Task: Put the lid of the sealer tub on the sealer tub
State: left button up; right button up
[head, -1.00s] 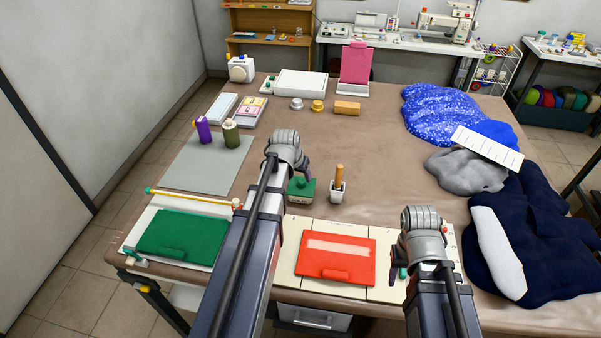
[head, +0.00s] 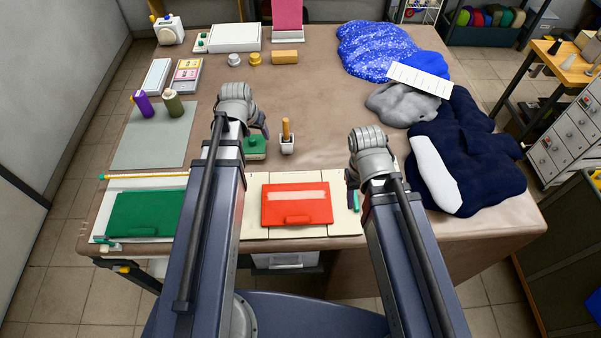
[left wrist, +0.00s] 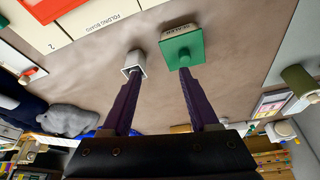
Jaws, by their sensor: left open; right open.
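I cannot tell whether this green top is a separate lid seated on the tub. My left gripper (head: 264,128) is open and empty; in the left wrist view its fingers (left wrist: 160,74) point toward the table, with bare tabletop between the tips. My right gripper (head: 352,190) is open, near the front edge right of the red folder.
A white pot with a wooden handle (head: 287,144) stands right beside the tub. A green folder (head: 147,214) and red folder (head: 296,205) lie along the front. Silver (head: 234,60) and yellow (head: 254,59) knobbed discs stand behind.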

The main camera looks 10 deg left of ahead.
pick_arm(q)
jog(key=s+d+m+g, duration=0.1)
jog(key=s+d+g, duration=0.1)
jog(key=s+d, duration=0.6)
jog(key=s+d+f+m+g+y, duration=0.1)
jog(key=s+d+m+g, duration=0.1)
jog(key=s+d, duration=0.6)
jog(key=d, duration=0.4)
jog(key=shift+d+m, duration=0.3)
jog(key=shift+d, duration=0.05)
jog(key=shift+f, duration=0.1)
pick_arm(e)
jog(key=shift+s+d, duration=0.1)
